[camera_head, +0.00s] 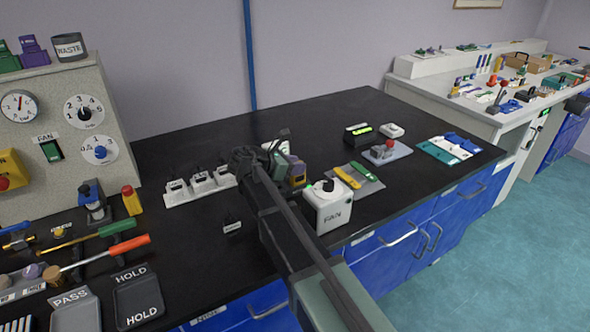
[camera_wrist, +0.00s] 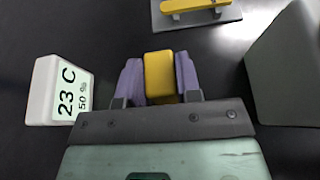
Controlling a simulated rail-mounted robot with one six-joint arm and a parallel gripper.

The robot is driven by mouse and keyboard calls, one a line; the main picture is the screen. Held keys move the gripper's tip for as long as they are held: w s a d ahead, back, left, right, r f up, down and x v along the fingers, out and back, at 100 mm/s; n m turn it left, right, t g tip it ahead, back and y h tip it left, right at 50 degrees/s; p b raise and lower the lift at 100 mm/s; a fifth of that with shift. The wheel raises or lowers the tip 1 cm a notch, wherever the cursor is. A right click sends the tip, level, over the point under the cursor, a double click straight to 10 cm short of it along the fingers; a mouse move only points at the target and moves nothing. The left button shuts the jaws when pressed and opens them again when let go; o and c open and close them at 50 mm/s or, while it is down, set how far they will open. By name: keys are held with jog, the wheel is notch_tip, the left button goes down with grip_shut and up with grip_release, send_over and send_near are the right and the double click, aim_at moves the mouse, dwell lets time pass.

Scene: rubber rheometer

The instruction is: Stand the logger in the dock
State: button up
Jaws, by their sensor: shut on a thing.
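My gripper (camera_wrist: 160,82) is shut on a yellow block, which I take to be the logger (camera_wrist: 159,72), its purple fingers on either side of it. In the head view my gripper (camera_head: 291,176) is low over the black bench, left of the white FAN box, and the yellow block (camera_head: 297,181) shows only in part. I cannot tell whether the block touches the bench. No dock is clearly marked. A small black labelled block (camera_head: 233,226) stands left of my arm; its label is too small to read.
A white display reading 23 C (camera_wrist: 62,90) is close left of my gripper. The FAN box (camera_head: 330,207) is close right. A grey mat (camera_head: 372,186) with yellow and green pieces lies beyond it. White units (camera_head: 200,184) stand left.

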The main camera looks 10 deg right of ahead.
jog(key=shift+f, duration=0.2)
jog(key=o, duration=1)
jog(key=shift+c, duration=0.2)
jog(key=shift+r, duration=0.35)
jog(key=p+v, duration=0.4)
jog(key=v, duration=0.8)
jog(key=shift+p, duration=0.35)
